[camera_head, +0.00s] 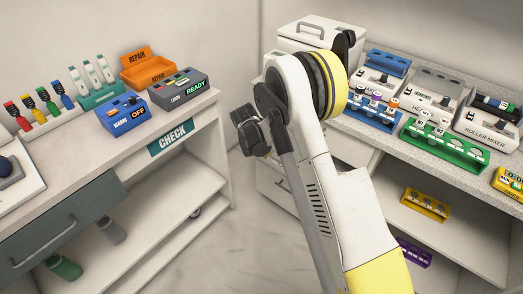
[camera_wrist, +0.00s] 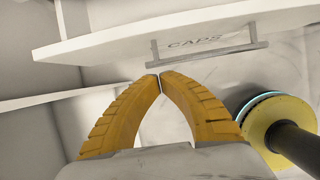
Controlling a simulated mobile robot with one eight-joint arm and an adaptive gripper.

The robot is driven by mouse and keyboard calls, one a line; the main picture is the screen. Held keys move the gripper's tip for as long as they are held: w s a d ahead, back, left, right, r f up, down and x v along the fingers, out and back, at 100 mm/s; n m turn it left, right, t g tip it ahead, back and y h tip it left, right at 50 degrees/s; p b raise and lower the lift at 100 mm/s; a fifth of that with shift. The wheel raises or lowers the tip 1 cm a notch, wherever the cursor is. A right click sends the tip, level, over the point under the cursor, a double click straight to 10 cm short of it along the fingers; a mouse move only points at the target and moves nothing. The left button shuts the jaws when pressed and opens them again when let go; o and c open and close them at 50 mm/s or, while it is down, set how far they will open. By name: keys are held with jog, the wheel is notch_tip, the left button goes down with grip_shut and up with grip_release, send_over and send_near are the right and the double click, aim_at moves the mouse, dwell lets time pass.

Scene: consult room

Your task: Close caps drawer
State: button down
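The caps drawer shows in the wrist view as a white front panel (camera_wrist: 105,45) across the top, with a grey bar handle (camera_wrist: 210,54) and the word CAPS. How far the drawer stands out from its cabinet I cannot tell. My gripper (camera_wrist: 160,77) has two ribbed yellow fingers whose tips meet just below the left end of the handle in the picture. Nothing shows between the tips. Whether they touch the drawer front is unclear. In the head view my arm covers part of the right cabinet, and I cannot make out the CAPS label or my fingertips there.
The right counter (camera_head: 378,138) carries a green rack (camera_head: 445,148), a blue rack (camera_head: 365,112) and several devices. A yellow rack (camera_head: 425,204) and a purple rack (camera_head: 412,252) sit on shelves below. The CHECK bench (camera_head: 75,150) stands left. Floor (camera_head: 245,250) between them is clear.

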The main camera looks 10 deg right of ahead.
aim_at(273, 152)
jog(key=w+d+f, duration=0.1)
jog(key=w+d+b, duration=0.1)
jog(key=shift+d+f+b, duration=0.3)
jog(key=shift+d+f, duration=0.05)
jog(key=shift+f, duration=0.05)
jog(key=shift+w+d+r, duration=0.15)
jog(key=shift+w+d, duration=0.25)
jog(key=shift+d, duration=0.15)
jog(key=shift+w, duration=0.1)
